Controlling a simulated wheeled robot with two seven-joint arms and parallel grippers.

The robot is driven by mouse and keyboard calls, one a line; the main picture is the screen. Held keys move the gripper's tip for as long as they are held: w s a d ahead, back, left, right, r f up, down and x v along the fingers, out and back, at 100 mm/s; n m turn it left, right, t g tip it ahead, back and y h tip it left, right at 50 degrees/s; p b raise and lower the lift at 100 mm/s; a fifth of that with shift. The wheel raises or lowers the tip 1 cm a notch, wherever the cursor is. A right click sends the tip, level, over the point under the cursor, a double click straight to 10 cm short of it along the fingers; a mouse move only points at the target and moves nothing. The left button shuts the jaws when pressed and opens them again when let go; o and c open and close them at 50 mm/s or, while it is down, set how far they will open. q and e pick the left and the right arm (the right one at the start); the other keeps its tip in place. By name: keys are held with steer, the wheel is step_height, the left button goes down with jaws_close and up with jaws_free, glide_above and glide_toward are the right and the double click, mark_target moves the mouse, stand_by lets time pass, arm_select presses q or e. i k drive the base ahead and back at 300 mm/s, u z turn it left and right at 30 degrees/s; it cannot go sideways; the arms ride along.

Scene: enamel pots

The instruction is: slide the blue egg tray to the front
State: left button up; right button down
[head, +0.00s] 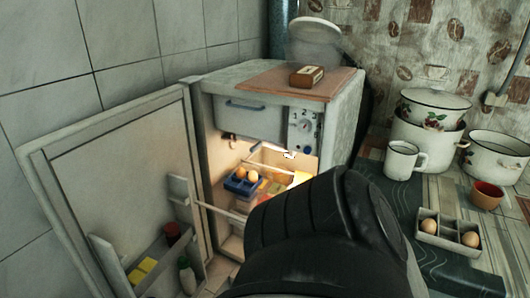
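The blue egg tray (238,188) sits on a shelf inside the open, lit fridge (340,120), left of the middle of the head view. Two brown eggs (252,177) show in it. A black part of my own arm fills the bottom centre and hides the lower right of the fridge opening. Neither of my grippers can be made out in this view. I cannot tell whether a gripper is behind the black arm part.
The fridge door (110,180) stands open to the left, with items in its shelf (150,262). A brown box (306,76) lies on the fridge top. On the right counter are pots (425,128), a white mug (403,160), an orange cup (487,195) and a grey egg tray (448,243).

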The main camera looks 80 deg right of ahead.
mark_target(233, 184)
steer(key=k, duration=0.5)
steer(key=z, duration=1.05)
